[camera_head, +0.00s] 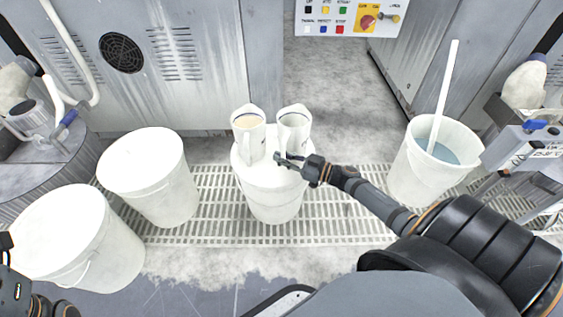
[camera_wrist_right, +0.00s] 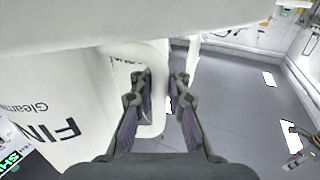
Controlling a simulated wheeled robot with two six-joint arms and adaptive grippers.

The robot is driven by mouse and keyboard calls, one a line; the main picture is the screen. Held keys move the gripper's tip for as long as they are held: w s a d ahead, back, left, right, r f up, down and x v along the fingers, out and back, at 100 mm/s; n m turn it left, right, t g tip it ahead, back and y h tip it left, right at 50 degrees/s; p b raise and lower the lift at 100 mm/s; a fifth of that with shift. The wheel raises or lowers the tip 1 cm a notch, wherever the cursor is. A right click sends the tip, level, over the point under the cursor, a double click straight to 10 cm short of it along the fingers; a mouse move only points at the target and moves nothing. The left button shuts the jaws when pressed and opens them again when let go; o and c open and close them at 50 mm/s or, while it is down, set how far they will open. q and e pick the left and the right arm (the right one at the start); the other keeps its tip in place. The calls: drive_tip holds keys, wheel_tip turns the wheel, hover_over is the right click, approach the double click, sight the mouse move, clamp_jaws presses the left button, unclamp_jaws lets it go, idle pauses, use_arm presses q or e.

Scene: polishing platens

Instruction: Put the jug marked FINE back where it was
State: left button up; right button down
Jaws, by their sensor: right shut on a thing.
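Two white jugs stand side by side on a white lidded bucket (camera_head: 272,195) in the head view. The left jug (camera_head: 249,138) holds something tan; the right jug (camera_head: 294,130) looks grey inside. My right gripper (camera_head: 288,160) is at the front of the right jug. In the right wrist view, the jug marked FINE (camera_wrist_right: 50,110) fills the left side, its lettering partly cut off. My right gripper (camera_wrist_right: 160,85) is shut on its handle (camera_wrist_right: 150,125). In the head view I cannot read the jugs' lettering. My left gripper's fingers do not show.
Two lidded white buckets (camera_head: 150,165) (camera_head: 65,235) stand to the left. An open bucket (camera_head: 415,175) with bluish liquid and a white stick stands to the right. A floor grating (camera_head: 335,210) runs beneath. Machine cabinets and a button panel (camera_head: 350,17) are behind.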

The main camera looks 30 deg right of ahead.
drive_tip(key=shift+r, duration=0.1)
drive_tip(key=c, duration=1.3)
unclamp_jaws()
drive_tip(key=shift+c, duration=0.2)
